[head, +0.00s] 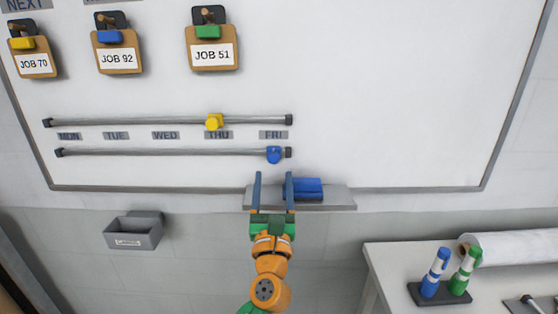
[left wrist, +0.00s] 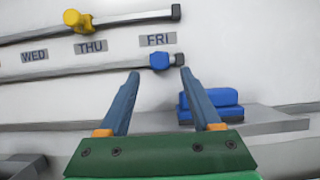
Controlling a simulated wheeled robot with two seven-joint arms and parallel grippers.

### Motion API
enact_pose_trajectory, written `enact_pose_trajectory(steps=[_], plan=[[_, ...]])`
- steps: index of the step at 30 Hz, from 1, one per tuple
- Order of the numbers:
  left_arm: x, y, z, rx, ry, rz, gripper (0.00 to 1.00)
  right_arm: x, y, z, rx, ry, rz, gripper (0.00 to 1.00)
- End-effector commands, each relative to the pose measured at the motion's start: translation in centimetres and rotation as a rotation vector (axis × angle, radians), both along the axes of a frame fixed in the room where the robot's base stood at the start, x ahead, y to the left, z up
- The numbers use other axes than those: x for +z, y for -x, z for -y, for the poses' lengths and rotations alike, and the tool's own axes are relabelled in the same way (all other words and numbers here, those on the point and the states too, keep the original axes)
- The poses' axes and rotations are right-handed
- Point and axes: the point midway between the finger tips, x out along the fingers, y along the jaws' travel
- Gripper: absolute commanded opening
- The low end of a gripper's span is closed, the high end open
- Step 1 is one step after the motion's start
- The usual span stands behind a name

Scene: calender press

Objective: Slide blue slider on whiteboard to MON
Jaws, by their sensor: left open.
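The blue slider (head: 274,155) sits on the lower rail (head: 170,153) of the whiteboard (head: 390,100), below the FRI label (head: 273,135), near the rail's right end. It also shows in the left wrist view (left wrist: 160,61), ahead of and between the fingertips. The MON label (head: 69,136) is at the rail's left end. My left gripper (head: 273,177) is open and empty, its fingers pointing up at the board just below the slider; in the left wrist view the fingers (left wrist: 158,75) are spread. I see no contact with the slider. My right gripper is not in view.
A yellow slider (head: 214,121) sits on the upper rail near THU. A blue eraser (head: 308,188) lies on the tray (head: 340,198) right beside my fingers. Job tags (head: 212,55) hang above. A grey bin (head: 134,232) is at lower left. The lower rail left of the slider is clear.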

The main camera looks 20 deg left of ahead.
Motion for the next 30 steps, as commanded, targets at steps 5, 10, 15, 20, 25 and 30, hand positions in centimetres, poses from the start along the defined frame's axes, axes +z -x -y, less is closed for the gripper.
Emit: enact_pose_trajectory(steps=[5,10,15,20,25,30], plan=[[1.6,-3.3,-1.0,0.001,0.002,-0.001,0.65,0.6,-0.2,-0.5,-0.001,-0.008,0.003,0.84],[2.1,-4.9,-1.5,-0.002,0.004,-0.002,0.65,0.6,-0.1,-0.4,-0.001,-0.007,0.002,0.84],[2.0,-5.1,-1.5,-0.002,0.005,-0.004,0.65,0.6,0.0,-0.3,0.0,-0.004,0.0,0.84],[2.0,-5.1,-1.5,-0.003,0.005,-0.004,0.41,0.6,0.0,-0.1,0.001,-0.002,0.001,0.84],[2.0,-5.1,-1.5,-0.003,0.005,-0.004,0.0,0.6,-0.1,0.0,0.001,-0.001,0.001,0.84],[2.0,-5.1,-1.5,-0.003,0.005,-0.004,0.0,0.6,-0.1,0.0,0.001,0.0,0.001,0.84]])
